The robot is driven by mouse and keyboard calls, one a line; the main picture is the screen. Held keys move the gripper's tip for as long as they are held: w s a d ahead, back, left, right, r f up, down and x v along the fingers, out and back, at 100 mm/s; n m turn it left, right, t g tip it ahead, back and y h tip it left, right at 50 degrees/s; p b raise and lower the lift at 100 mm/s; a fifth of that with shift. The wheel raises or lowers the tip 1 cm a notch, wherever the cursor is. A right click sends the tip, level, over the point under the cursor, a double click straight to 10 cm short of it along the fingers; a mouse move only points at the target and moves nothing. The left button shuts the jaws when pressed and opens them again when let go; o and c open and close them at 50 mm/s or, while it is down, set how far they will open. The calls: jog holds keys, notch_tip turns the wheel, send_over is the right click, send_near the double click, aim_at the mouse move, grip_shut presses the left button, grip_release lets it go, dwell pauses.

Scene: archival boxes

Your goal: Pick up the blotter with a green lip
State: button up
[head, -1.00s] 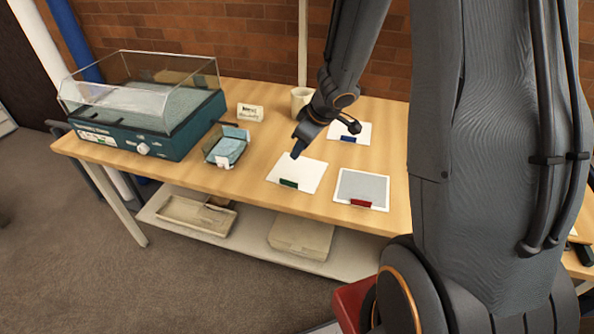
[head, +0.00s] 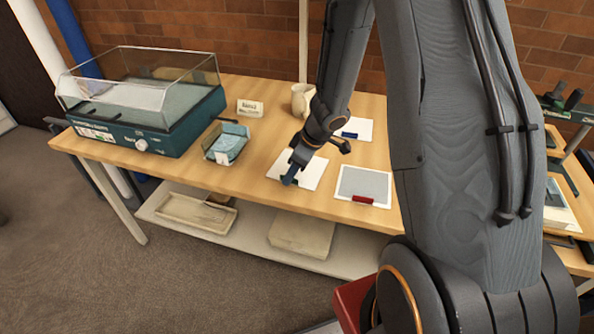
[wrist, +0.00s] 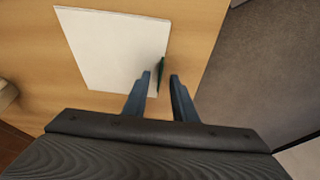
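The blotter with a green lip is a white sheet (head: 313,173) lying flat near the table's front edge; it fills the upper left of the wrist view (wrist: 110,45). Its green lip (wrist: 162,66) stands on the sheet's right edge there. My gripper (wrist: 160,77) is open, its two blue fingers apart, and the lip shows between the fingertips in that picture. I cannot tell whether they touch it. In the head view my gripper (head: 290,179) covers the sheet's front edge and hides the lip.
A grey-topped blotter with a red lip (head: 364,185) lies just to the right. A white one with a blue lip (head: 360,130) lies behind. A small tray (head: 226,145), a label card (head: 250,108), a mug (head: 301,98) and a glass-lidded teal machine (head: 150,120) stand nearby.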

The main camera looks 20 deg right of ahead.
jog(key=shift+w+f, duration=0.1)
jog(key=shift+f, duration=0.15)
grip_shut()
